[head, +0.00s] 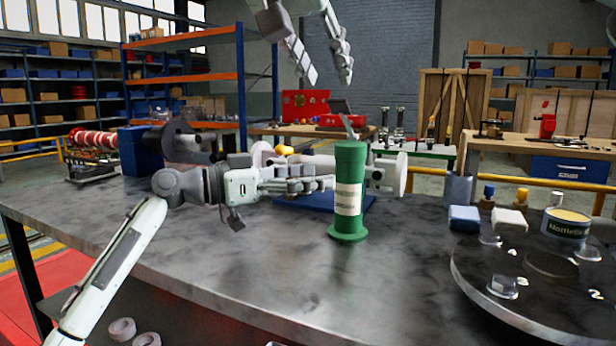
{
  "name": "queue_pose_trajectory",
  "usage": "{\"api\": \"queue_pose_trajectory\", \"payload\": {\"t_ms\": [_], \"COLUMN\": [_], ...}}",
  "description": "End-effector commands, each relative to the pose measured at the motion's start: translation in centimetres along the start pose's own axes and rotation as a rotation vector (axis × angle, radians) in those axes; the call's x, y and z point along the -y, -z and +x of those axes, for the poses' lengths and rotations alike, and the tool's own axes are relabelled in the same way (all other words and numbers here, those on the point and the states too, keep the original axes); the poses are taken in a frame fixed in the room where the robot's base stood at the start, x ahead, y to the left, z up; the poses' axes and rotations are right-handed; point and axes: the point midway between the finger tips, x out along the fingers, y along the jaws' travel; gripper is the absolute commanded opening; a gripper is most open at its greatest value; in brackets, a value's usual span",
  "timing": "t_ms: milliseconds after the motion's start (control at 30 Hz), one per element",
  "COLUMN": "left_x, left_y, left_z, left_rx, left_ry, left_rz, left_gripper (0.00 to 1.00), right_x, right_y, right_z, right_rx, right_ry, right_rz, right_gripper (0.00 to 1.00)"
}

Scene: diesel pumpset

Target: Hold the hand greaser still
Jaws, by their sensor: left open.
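The hand greaser (349,180) is a green upright cylinder with a flared foot and pale labels. It stands on the grey workbench top (260,275), near the middle of the view. My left gripper (325,184) reaches in from the left at about the greaser's mid-height, and its fingertips are right beside the green body. It is open, and I cannot tell whether a finger touches the greaser. My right gripper (322,68) hangs from the top edge above the greaser, fingers pointing down and spread apart, with nothing between them.
A round dark turntable (500,265) at the right carries a yellow-topped tin (567,224) and small blocks. A grey pipe-like part (395,175) stands behind the greaser, above a blue mat (320,203). White rings (122,329) lie low at the left. The bench front is clear.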

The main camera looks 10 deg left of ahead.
Motion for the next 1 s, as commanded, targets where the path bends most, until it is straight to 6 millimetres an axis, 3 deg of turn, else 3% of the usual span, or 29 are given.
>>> {"api": "queue_pose_trajectory", "payload": {"t_ms": [500, 867, 1000], "left_x": [0.0, 0.0, 0.0], "left_y": [0.0, -0.1, -0.1], "left_z": [6.8, 7.5, 7.5], "left_rx": [-0.001, 0.0, 0.0], "left_ry": [-0.001, 0.0, 0.001], "left_rz": [-0.001, -0.002, -0.002], "left_gripper": [0.7, 0.7, 0.56], "right_x": [0.0, 0.0, 0.0], "right_y": [0.0, 0.0, 0.0], "right_z": [0.0, 0.0, 0.0], "right_rx": [0.0, 0.0, 0.0], "right_ry": [0.0, 0.0, 0.0], "right_rz": [0.0, 0.0, 0.0], "right_gripper": [0.34, 0.34, 0.34]}}
